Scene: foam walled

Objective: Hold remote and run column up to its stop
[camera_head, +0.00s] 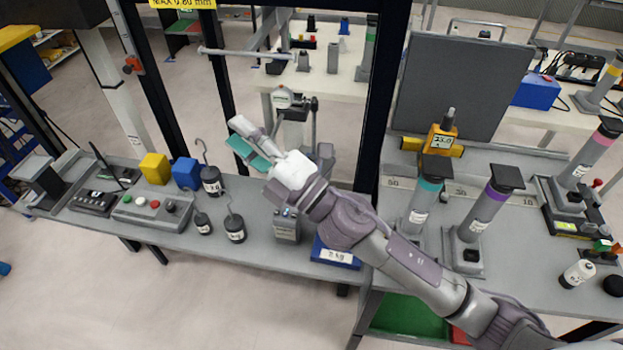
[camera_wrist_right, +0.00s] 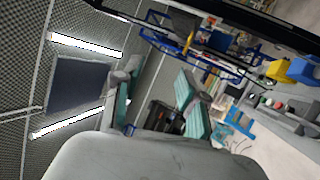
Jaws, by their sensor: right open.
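My right gripper (camera_head: 246,142) reaches in from the lower right, above the back edge of the grey bench. It is open and empty; its teal finger pads show apart in the right wrist view (camera_wrist_right: 158,98). A grey control box (camera_head: 150,208) with green, white and red buttons lies on the bench to its left. A black handset-like unit (camera_head: 93,202) lies left of that box. I cannot tell which of these is the remote. A pale upright column (camera_head: 112,95) stands behind the bench at the left; I cannot tell if it is the task's column. My left gripper is not in view.
Black hooked weights (camera_head: 211,182) and yellow (camera_head: 155,168) and blue (camera_head: 186,172) blocks stand on the bench (camera_head: 270,255). Black frame posts (camera_head: 378,95) rise behind. The right table carries cylinders on stands (camera_head: 480,215) and a dark panel (camera_head: 460,85).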

